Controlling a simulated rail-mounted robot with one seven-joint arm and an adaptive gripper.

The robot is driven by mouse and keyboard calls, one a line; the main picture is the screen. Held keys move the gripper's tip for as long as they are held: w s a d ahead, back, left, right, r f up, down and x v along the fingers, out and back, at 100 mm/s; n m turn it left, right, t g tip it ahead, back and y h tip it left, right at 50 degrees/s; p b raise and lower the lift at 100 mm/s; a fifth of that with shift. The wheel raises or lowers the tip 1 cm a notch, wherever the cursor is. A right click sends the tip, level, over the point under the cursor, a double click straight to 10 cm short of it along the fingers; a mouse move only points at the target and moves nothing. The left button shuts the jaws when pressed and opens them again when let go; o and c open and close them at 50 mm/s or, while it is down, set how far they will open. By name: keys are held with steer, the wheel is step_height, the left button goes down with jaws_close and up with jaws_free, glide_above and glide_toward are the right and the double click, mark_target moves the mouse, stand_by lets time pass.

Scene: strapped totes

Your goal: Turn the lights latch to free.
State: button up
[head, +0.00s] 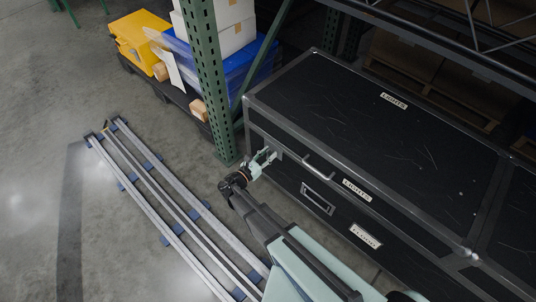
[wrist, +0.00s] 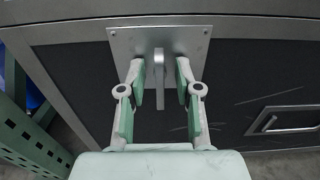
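The latch shows in the wrist view as a grey metal plate (wrist: 195,36) on the dark case front, with a short grey lever (wrist: 159,72) pointing straight down from its pivot. My gripper (wrist: 160,88) is open, with one green-and-white finger on each side of the lever. A gap shows on both sides, so neither finger seems to touch it. In the head view my gripper (head: 264,160) is at the left end of the front of the black case (head: 345,120) labelled LIGHTS. The latch is mostly hidden behind my fingers there.
A handle (head: 318,168) and a recessed pull (head: 317,198) sit right of my gripper on the case front; a pull (wrist: 285,120) also shows in the wrist view. A green rack post (head: 208,80) stands close to the left. Metal rails (head: 165,205) lie on the floor.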

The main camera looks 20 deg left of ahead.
steer(key=v, duration=1.2)
steer(key=shift+a, duration=0.1)
steer(key=s+d+f+m+g, duration=0.5)
steer(key=s+d+m+g, duration=0.15)
steer(key=d, duration=0.35)
steer(key=s+d+f+m+g, duration=0.5)
steer(key=d+m+g, duration=0.15)
steer(key=d, duration=0.45)
steer(key=s+d+f+m+g, duration=0.5)
steer(key=d+m, duration=0.2)
steer(key=d, duration=0.3)
steer(key=s+d+r+m+g+y, duration=0.2)
steer(key=s+d+m+g+y, duration=0.5)
steer(key=s+d+m, duration=0.6)
step_height(320, 180, up, 14)
steer(key=a+n+t+p, duration=0.1)
steer(key=n+p, duration=0.1)
steer(key=p, duration=1.3)
steer(key=shift+w+t+y, duration=0.3)
steer(key=shift+t, duration=0.1)
